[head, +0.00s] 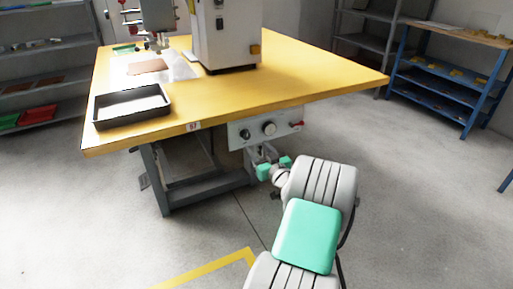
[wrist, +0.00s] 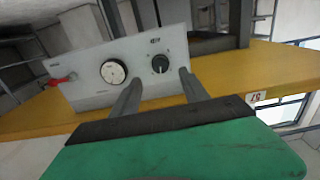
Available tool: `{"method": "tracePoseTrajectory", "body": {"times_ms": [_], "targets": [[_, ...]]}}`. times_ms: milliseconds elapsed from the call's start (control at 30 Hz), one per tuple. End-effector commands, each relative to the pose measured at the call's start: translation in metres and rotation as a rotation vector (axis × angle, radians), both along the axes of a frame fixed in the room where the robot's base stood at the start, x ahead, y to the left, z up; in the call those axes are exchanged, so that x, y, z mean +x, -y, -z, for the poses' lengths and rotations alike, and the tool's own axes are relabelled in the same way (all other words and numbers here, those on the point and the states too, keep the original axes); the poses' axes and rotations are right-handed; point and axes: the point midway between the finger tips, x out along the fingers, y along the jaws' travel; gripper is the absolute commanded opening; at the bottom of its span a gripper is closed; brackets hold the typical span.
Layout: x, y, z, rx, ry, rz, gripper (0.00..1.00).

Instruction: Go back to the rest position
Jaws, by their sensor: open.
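My gripper (head: 264,156) is in front of the control panel (head: 268,128) that hangs under the front edge of the yellow table (head: 300,85). In the wrist view, its two dark fingers (wrist: 157,90) are spread apart with nothing between them. I cannot tell the exact gap between fingertips and panel.
A black tray (head: 133,118) and a white machine (head: 225,35) stand on the table. Shelves (head: 40,70) stand at the left, and a blue rack (head: 440,80) at the right. The grey floor (head: 420,200) at the right is clear.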

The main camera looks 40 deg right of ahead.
Motion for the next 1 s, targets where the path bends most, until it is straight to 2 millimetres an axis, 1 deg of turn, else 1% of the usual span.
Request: {"method": "tracePoseTrajectory", "body": {"times_ms": [167,233,267,367,400,433,467,500,567,600,667,700,767,800,867,900,1000], "targets": [[0.002,-0.002,-0.003,0.000,-0.003,-0.005,0.53],[0.010,-0.014,-0.016,0.000,-0.024,-0.036,0.53],[0.017,-0.023,-0.025,0.000,-0.042,-0.059,0.53],[0.044,-0.077,-0.067,0.008,-0.149,-0.177,0.53],[0.054,-0.107,-0.087,0.013,-0.212,-0.234,0.53],[0.060,-0.131,-0.102,0.018,-0.266,-0.276,0.53],[0.064,-0.155,-0.117,0.023,-0.322,-0.316,0.53],[0.064,-0.187,-0.136,0.032,-0.403,-0.364,0.53],[0.058,-0.231,-0.162,0.041,-0.523,-0.415,0.53],[0.049,-0.258,-0.180,0.049,-0.602,-0.438,0.53],[0.031,-0.293,-0.208,0.059,-0.717,-0.458,0.53],[0.015,-0.314,-0.227,0.065,-0.790,-0.461,0.53],[-0.013,-0.341,-0.255,0.077,-0.896,-0.452,0.53],[-0.034,-0.356,-0.275,0.086,-0.963,-0.437,0.53],[-0.068,-0.374,-0.303,0.103,-1.055,-0.405,0.53],[-0.089,-0.383,-0.319,0.116,-1.107,-0.380,0.53],[-0.136,-0.395,-0.347,0.149,-1.206,-0.312,0.53]]}}
